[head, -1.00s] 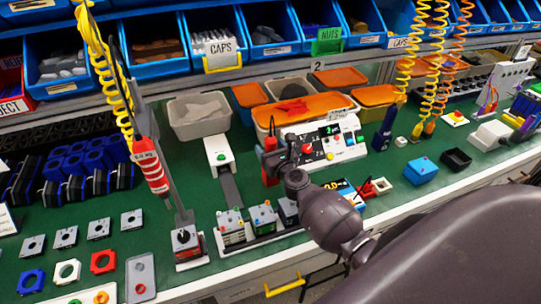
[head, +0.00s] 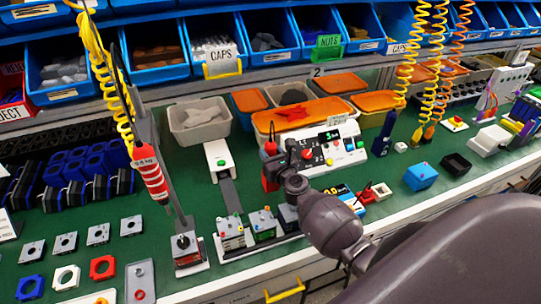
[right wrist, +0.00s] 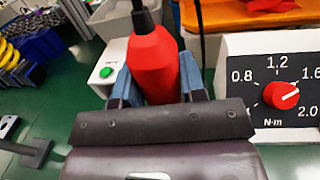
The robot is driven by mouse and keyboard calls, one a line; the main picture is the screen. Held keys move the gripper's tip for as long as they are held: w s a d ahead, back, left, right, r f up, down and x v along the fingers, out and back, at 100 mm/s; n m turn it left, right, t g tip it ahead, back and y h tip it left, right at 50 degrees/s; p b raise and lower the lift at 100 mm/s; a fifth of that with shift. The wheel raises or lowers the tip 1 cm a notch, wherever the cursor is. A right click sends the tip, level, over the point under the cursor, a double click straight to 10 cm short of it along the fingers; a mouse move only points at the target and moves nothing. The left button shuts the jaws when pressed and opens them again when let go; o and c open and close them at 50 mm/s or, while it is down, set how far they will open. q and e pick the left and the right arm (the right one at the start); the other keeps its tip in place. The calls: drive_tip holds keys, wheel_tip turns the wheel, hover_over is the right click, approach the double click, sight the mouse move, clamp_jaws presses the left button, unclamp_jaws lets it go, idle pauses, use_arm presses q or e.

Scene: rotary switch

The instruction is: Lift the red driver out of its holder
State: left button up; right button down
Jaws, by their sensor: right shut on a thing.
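The red driver (head: 270,148) stands upright at the left end of the white control box, with a black cable at its top. Its lower part and the holder are largely hidden by my right gripper and arm. My right gripper (head: 283,167) reaches it from the right. In the right wrist view the red driver (right wrist: 153,65) sits between the blue-grey finger pads of my right gripper (right wrist: 153,88), which are shut on its body. I cannot tell whether the driver has left its holder. My left gripper does not show.
The control box (head: 345,140) with a red dial (right wrist: 281,95) is just right of the driver. Another red tool (head: 150,175) hangs on a yellow coiled cord at left. Bins (head: 300,112) stand behind. A white box with a green button (head: 219,158) stands left.

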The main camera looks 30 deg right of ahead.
sight(272, 141)
wheel_tip(272, 141, up, 6)
drive_tip(key=p, duration=0.4)
drive_tip(key=shift+f+p, duration=0.25)
drive_tip(key=shift+p, duration=0.15)
drive_tip(key=shift+w+d+r+b, duration=0.1)
drive_tip(key=shift+r+b, duration=0.25)
drive_tip(key=shift+r, duration=0.8)
drive_tip(key=shift+r+b, duration=0.25)
drive_tip(key=shift+b, duration=0.1)
wheel_tip(272, 141, up, 4)
drive_tip(key=shift+r+p, duration=0.1)
drive_tip(key=shift+p, duration=0.65)
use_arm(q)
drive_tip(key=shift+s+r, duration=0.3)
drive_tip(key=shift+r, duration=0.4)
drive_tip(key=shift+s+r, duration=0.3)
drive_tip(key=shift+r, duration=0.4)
use_arm(e)
wheel_tip(272, 141, up, 7)
drive_tip(key=shift+r, duration=0.2)
